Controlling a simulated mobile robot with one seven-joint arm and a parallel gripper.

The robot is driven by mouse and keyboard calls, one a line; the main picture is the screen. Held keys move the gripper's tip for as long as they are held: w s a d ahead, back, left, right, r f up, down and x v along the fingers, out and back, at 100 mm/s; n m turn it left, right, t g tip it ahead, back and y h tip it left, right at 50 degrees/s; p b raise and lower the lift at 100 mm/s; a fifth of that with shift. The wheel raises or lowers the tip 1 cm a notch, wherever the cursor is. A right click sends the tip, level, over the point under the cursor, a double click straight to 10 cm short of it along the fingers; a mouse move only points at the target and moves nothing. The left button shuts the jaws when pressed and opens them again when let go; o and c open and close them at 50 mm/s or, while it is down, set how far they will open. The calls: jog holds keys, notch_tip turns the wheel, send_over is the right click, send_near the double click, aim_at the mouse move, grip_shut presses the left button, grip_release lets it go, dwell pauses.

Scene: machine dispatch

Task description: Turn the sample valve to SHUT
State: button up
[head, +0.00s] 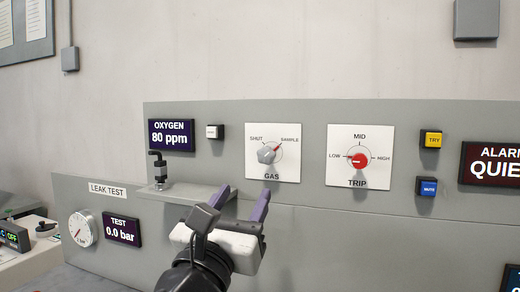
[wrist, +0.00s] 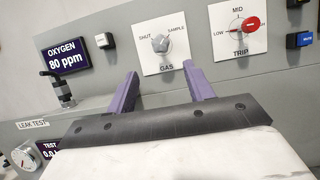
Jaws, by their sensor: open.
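The sample valve is a grey knob (head: 266,155) on a white plate marked GAS, with SHUT at upper left and SAMPLE at upper right. Its red pointer mark points up and right toward SAMPLE. The knob also shows in the wrist view (wrist: 160,43), above and beyond the fingers. My gripper (head: 241,198) is open and empty, with its two purple fingers spread. It is below and slightly left of the GAS plate in the head view, apart from the knob. In the wrist view the gap between the fingers (wrist: 160,70) lies under the knob.
A red TRIP knob (head: 358,160) is right of the GAS plate. A grey ledge (head: 180,194) with a black fitting (head: 159,170) juts out left of my gripper. The OXYGEN display (head: 171,135) reads 80 ppm. Yellow (head: 433,139) and blue (head: 426,187) buttons are farther right.

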aim_at(265, 158)
jog(key=p+x, duration=0.5)
jog(key=x, duration=0.8)
jog(key=c, duration=1)
